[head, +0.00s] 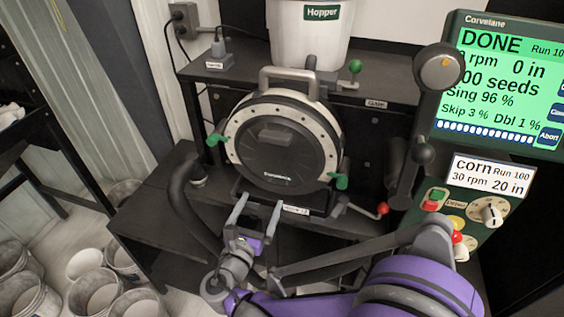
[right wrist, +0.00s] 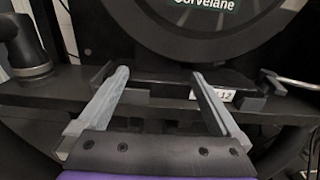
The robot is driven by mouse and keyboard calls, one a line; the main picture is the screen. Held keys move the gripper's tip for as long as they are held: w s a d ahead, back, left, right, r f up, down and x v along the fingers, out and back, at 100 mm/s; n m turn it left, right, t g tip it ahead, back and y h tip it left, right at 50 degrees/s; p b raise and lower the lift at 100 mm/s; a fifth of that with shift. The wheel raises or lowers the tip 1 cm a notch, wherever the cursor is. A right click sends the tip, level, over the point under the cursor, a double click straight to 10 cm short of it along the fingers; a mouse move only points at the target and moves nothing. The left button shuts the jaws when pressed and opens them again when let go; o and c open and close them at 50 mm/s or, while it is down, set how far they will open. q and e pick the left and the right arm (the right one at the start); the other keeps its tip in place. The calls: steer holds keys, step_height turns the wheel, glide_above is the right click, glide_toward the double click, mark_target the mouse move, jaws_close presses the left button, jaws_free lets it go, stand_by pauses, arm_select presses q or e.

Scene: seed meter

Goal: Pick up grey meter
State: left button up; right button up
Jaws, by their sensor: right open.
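The grey meter (head: 275,152) is a round unit with a dark face, a pale bolted rim and a grey handle (head: 290,75) on top. It stands upright in a black stand at the middle of the head view. The lower edge of its face, with the Corvelane lettering, shows in the right wrist view (right wrist: 215,25). My right gripper (head: 261,199) is open and empty, with its fingers pointing toward the stand just below the meter. In the right wrist view, the two fingers (right wrist: 158,74) are apart with nothing between them. My left gripper is not in view.
Green knobs (head: 339,180) sit at the meter's sides. A white hopper (head: 310,30) stands behind it. A black hose (head: 182,190) is at left, and a red-tipped lever (head: 382,208) at right. A green control panel (head: 500,90) reads DONE. Several buckets (head: 95,290) stand on the floor.

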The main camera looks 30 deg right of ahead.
steer(key=x, duration=0.7)
steer(key=shift+w, duration=0.35)
steer(key=c, duration=1.6)
steer(key=shift+r, duration=0.15)
steer(key=shift+r, duration=0.1)
